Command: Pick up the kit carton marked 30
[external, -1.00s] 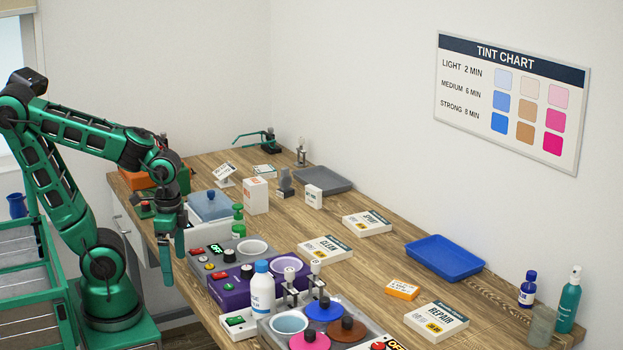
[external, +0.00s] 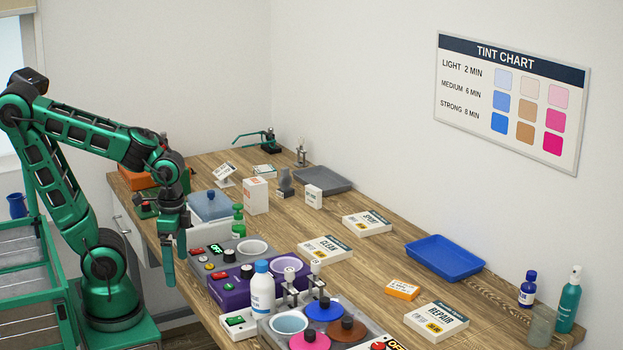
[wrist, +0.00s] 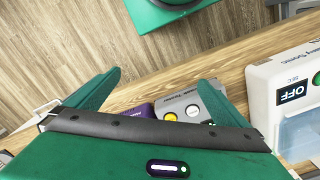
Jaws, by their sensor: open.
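Flat white kit cartons lie on the wooden bench in the external view: one marked CLEAN (external: 325,250), one that seems to read SPORT (external: 367,223) and one marked REPAIR (external: 437,321). Their small number labels are too small to read surely, so I cannot tell which is marked 30. My gripper (external: 174,248) hangs beside the bench's left edge, well left of all of them. In the wrist view my gripper (wrist: 155,88) is open, with nothing between its fingers. No kit carton can be made out there.
Devices with cups and knobs line the bench's near edge, with a white bottle (external: 262,290) among them. Bare wood lies between the cartons.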

